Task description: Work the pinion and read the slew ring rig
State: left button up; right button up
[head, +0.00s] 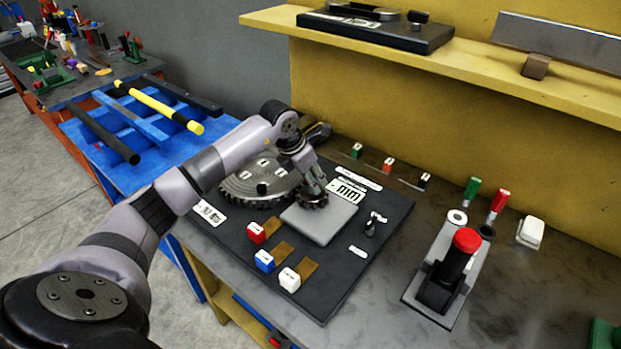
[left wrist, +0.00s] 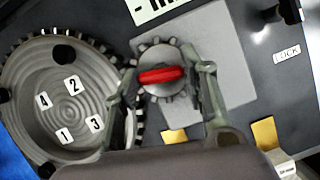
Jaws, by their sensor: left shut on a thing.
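The slew ring (head: 243,189) is a grey toothed disc on the black rig board (head: 345,285). In the left wrist view the slew ring (left wrist: 35,110) carries white tiles reading 1, 2, 3 and 4. The small toothed pinion (head: 313,202) sits beside it on a grey plate (head: 337,221). In the left wrist view the pinion (left wrist: 155,55) has a red bar across its top. My left gripper (head: 314,189) is shut on the pinion, one finger on each side. A small lever (head: 371,228) stands right of the plate, near a label reading LOCK (left wrist: 287,52). My right gripper is not in view.
Red (head: 257,232), blue (head: 265,260) and white (head: 289,279) blocks line the board's front. A red-knobbed device (head: 466,241) stands right, with green and red handles behind it. A yellow shelf (head: 430,67) overhangs the back.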

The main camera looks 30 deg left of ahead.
pick_arm(q)
jog(key=shift+n+y, duration=0.4)
jog(key=shift+n, duration=0.7)
jog(key=o, duration=1.2)
jog(key=shift+c, duration=0.2)
jog(key=v, duration=1.2)
jog(key=shift+s, duration=0.15)
